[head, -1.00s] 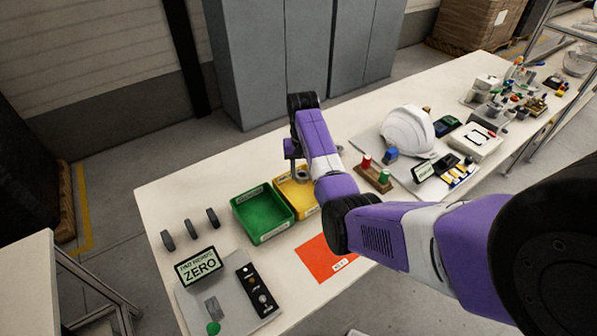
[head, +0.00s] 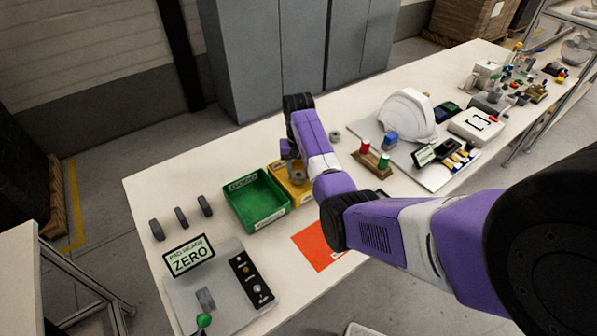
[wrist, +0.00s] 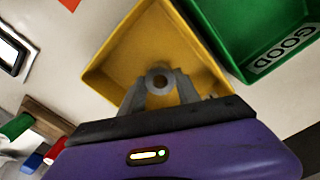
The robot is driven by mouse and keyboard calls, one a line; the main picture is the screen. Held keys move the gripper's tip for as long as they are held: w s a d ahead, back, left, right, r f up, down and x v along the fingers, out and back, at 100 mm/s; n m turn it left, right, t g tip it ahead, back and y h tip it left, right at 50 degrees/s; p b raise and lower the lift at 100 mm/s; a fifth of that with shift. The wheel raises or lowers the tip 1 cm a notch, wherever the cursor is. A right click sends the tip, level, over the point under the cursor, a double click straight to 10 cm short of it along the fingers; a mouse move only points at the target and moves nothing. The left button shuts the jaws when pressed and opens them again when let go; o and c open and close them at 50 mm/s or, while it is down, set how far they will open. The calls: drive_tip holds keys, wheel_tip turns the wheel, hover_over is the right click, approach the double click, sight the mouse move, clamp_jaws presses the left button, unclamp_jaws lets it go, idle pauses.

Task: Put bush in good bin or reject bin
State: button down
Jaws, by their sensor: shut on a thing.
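The bush (wrist: 160,79) is a small grey ring with a dark hole, seen in the wrist view. My gripper (wrist: 160,88) is shut on it, with a finger on either side. The gripper (head: 297,172) and the bush are over the yellow bin (wrist: 205,62); its front rim shows in the head view (head: 299,200). The wrist view does not settle how high the bush is above the bin floor. The green bin (head: 257,206), labelled GOOD, stands directly left of the yellow bin in the head view and is empty. My arm hides part of the yellow bin.
A grey gauge with a ZERO display (head: 189,257) stands at the front left. Several dark parts (head: 181,217) stand left of the green bin. An orange sheet (head: 316,245) lies in front. A white helmet shell (head: 407,115) and a red-and-green peg stand (head: 371,160) are to the right.

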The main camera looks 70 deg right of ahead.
drive_tip(key=shift+f, duration=0.5)
idle(0.4)
drive_tip(key=c, duration=0.8)
unclamp_jaws()
wheel_tip(320, 180, up, 8)
drive_tip(key=b, duration=0.1)
drive_tip(key=shift+f, duration=0.1)
